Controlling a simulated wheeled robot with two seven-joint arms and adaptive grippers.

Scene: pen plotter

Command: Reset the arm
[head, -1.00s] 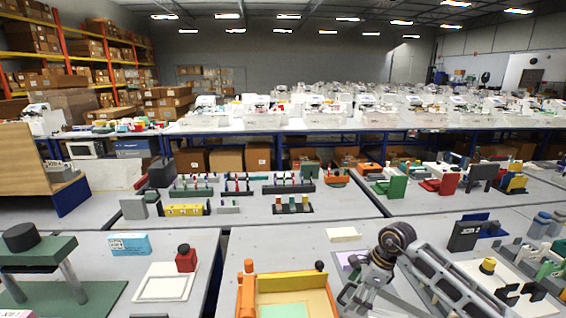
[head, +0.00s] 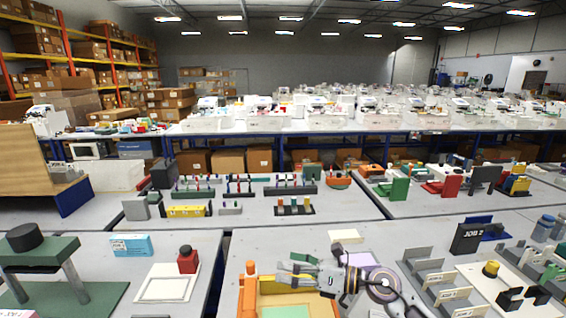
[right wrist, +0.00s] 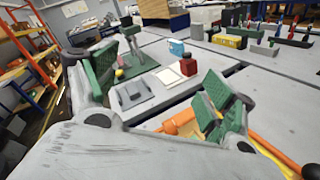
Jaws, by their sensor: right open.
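The plotter is a shallow yellow tray (head: 322,304) with orange parts at the front middle of the head view. An orange upright post (head: 249,284) stands at its left side, with an orange block below it. A pale green sheet lies inside the tray. My right gripper (head: 288,272) points left above the tray's back part, and its jaws are open and empty. In the right wrist view, the green-padded fingers (right wrist: 158,95) are spread apart, with an orange bar (right wrist: 180,122) of the plotter below and between them. My gripper hides part of the tray's back. My left gripper is not in view.
A white framed plate (head: 168,284) and a red block with a dark knob (head: 187,260) stand to the left. A green press (head: 50,250) stands farther left. Grey racks (head: 440,280) stand to the right.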

